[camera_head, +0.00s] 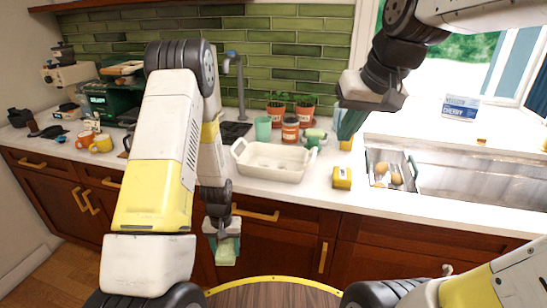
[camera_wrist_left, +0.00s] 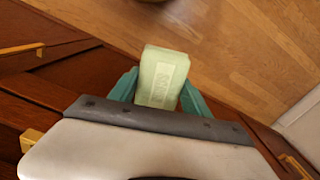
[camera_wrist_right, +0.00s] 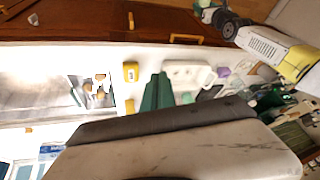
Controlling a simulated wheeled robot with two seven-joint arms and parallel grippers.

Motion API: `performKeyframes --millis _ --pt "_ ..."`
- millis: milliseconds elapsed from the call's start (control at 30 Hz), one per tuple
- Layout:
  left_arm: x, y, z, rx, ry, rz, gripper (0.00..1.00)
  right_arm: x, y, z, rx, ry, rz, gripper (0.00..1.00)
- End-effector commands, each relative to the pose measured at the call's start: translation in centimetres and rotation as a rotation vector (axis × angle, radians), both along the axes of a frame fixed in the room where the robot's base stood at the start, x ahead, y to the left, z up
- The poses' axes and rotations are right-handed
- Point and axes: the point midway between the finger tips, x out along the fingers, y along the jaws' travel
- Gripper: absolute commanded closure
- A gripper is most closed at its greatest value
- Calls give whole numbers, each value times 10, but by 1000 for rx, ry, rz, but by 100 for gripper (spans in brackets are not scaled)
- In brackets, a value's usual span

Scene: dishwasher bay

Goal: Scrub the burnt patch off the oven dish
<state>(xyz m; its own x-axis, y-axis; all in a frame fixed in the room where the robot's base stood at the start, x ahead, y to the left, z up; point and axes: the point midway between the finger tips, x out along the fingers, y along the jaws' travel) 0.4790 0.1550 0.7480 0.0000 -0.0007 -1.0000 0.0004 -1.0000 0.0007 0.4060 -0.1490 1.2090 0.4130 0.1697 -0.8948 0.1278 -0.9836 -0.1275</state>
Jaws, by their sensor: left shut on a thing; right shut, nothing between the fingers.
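The cream oven dish (camera_head: 272,176) sits upright on the white counter, left of the sink. Small faint marks show on its floor, but I cannot make out a clear burnt patch. The dish also shows in the right wrist view (camera_wrist_right: 190,69). My left gripper (camera_head: 226,240) is shut on a pale green block (camera_wrist_left: 162,78) with raised lettering. It holds the block low in front of the cabinet doors, below the counter and apart from the dish. My right gripper (camera_head: 349,124) is shut and empty, above the counter right of the dish.
A yellow block (camera_head: 342,178) lies between the dish and the sink (camera_head: 460,175). A rack (camera_head: 391,174) holds several round things at the sink's left. A green cup (camera_head: 263,128), jars and potted plants stand behind the dish. Mugs (camera_head: 101,144) stand at left.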

Motion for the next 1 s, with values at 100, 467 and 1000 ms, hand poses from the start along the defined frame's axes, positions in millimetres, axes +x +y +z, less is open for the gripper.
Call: performKeyframes --millis 100,467,1000 --pt "0 0 0 0 0 0 88 41 -2 6 -23 54 19 100" --pt "0 0 0 0 0 0 88 159 -4 -9 -95 203 76 100" --pt "0 0 0 0 0 0 88 285 4 -99 -198 394 151 100"
